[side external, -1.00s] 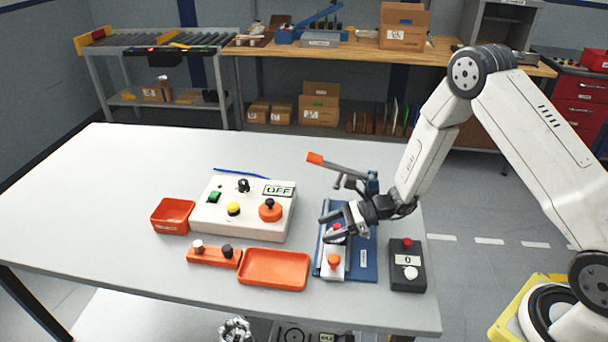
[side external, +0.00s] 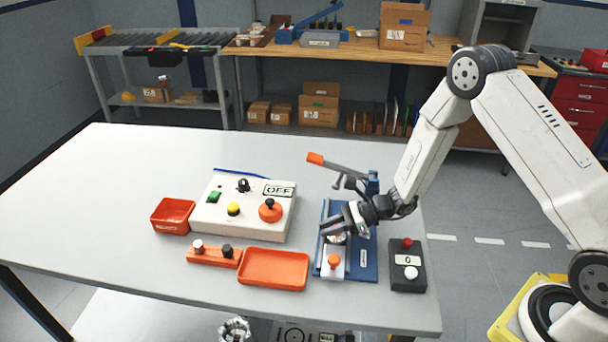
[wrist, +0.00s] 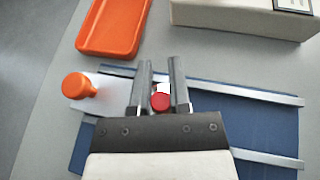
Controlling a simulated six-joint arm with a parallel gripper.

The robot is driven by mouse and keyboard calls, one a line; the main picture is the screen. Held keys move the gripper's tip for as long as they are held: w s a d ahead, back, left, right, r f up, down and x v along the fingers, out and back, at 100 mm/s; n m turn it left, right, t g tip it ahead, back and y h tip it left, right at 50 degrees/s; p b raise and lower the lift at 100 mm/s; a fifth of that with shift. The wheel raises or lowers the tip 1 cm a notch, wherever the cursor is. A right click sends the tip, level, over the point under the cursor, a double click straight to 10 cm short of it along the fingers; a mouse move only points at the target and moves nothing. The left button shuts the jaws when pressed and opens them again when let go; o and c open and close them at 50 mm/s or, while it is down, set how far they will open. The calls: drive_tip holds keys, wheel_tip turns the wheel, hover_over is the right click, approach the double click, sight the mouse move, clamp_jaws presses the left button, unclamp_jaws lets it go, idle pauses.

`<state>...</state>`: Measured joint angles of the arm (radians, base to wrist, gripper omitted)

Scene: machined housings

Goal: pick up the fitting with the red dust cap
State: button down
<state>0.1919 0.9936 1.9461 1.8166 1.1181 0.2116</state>
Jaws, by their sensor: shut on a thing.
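The fitting with the red dust cap (wrist: 160,102) shows in the wrist view between the two fingers of my gripper (wrist: 160,82). My gripper (side external: 338,225) is shut on it. In the side view the fingers hide the red cap. A pale block (side external: 333,269) carries an orange-capped fitting (side external: 334,260), nearer the table's front edge. It also shows in the wrist view (wrist: 79,86), left of my fingers. Both sit over the blue plate (side external: 362,264) with metal rails. I cannot tell whether the red-capped fitting is still seated.
An orange tray (side external: 274,286) lies left of the plate, and a white control box (side external: 210,219) stands behind it. An orange-handled clamp (side external: 340,166) rises behind my gripper. A black button box (side external: 407,270) is on the right. The table's left side is clear.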

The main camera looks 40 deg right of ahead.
drive_tip(key=shift+r, duration=0.15)
drive_tip(key=shift+r, duration=1.55)
drive_tip(key=s+d+r, duration=0.1)
drive_tip(key=s+r, duration=0.8)
drive_tip(key=s, duration=0.5)
drive_tip(key=shift+d+r, duration=0.35)
